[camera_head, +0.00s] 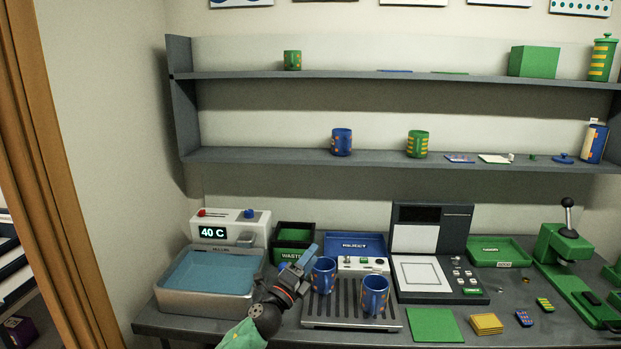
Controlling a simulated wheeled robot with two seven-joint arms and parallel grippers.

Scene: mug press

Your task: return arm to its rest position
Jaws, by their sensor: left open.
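My left gripper (303,262) comes in from the lower left and is open. Its fingers are beside a blue mug with orange marks (323,276), at the left of the slatted tray (350,321). I cannot tell whether the fingers touch this mug. A second blue mug (374,296) stands upright on the tray, to the right and nearer to me. My right gripper is not in view.
A water basin (206,305) stands left of my arm. A waste bin (293,237), a blue tray (355,241) and a press with a screen (428,227) stand behind. A green lever machine (566,243) is at right. Shelves (380,161) hold mugs above.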

